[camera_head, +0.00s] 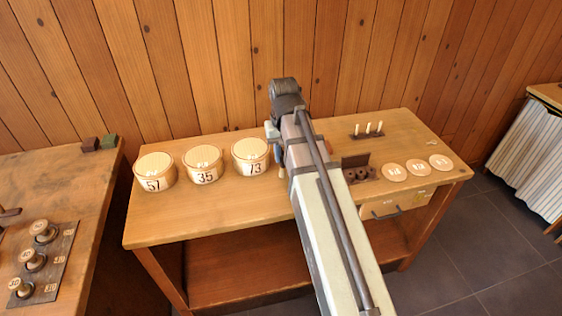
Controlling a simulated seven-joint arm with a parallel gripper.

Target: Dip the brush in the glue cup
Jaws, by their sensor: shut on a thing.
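My gripper (271,131) is mostly hidden behind my arm; only a small pale grey-blue part shows at the arm's left, over the back half of the table. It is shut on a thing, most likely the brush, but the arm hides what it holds. A small blue shape (278,153) shows just below it, right of the tub marked 73; I cannot tell whether this is the glue cup. No brush bristles and no clear cup opening show.
Three round tubs marked 57 (154,173), 35 (203,166) and 73 (250,157) stand left on the wooden table (200,228). Right of my arm are a dark rack with pale pegs (367,134), a dark brown holder (358,170) and three round discs (418,168).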

